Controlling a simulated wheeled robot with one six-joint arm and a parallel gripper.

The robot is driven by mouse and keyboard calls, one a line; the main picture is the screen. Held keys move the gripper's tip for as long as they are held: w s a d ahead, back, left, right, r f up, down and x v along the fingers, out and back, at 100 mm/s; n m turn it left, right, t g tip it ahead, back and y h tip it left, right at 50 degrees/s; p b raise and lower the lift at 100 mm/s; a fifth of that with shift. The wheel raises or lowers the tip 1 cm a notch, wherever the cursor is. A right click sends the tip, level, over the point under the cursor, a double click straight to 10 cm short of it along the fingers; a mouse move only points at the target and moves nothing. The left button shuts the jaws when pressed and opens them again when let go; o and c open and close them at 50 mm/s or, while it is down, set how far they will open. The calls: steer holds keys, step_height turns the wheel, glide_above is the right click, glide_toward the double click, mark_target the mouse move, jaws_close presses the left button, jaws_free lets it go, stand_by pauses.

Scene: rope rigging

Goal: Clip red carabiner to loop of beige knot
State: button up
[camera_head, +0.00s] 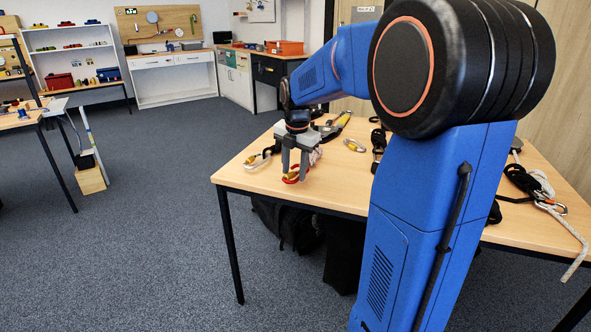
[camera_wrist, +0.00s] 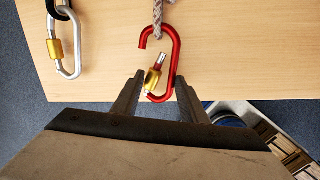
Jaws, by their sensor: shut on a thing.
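The red carabiner (camera_wrist: 176,55) is between my gripper's fingers (camera_wrist: 159,80) in the wrist view. My gripper is shut on its near end, around the gold-sleeved gate (camera_wrist: 153,78). The gate looks swung inward, leaving a gap below the hooked nose at the upper left. A beige-grey braided rope (camera_wrist: 157,14) comes in from the top edge and meets the top of the carabiner. I cannot tell whether it passes through it or only overlaps it. The knot and its loop are not clear. In the head view, my gripper (camera_head: 293,177) points down at the red carabiner (camera_head: 292,180) low over the table.
A silver carabiner with a gold sleeve (camera_wrist: 66,50) lies left in the wrist view. The wooden table (camera_head: 330,190) has its front edge close to my gripper. Another carabiner (camera_head: 354,145) and black gear lie further back. A rope with hardware (camera_head: 548,200) hangs off the right side.

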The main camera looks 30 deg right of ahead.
steer(key=o, duration=1.6)
steer(key=shift+o, duration=0.2)
steer(key=shift+r, duration=0.1)
steer(key=shift+s+a+r, duration=0.1)
steer(key=shift+s+r, duration=0.1)
steer(key=shift+r, duration=0.9)
steer(key=shift+s+r, duration=0.25)
steer(key=shift+r, duration=0.9)
steer(key=shift+s+a+r, duration=0.1)
steer(key=shift+s+r, duration=0.1)
steer(key=shift+r, duration=0.9)
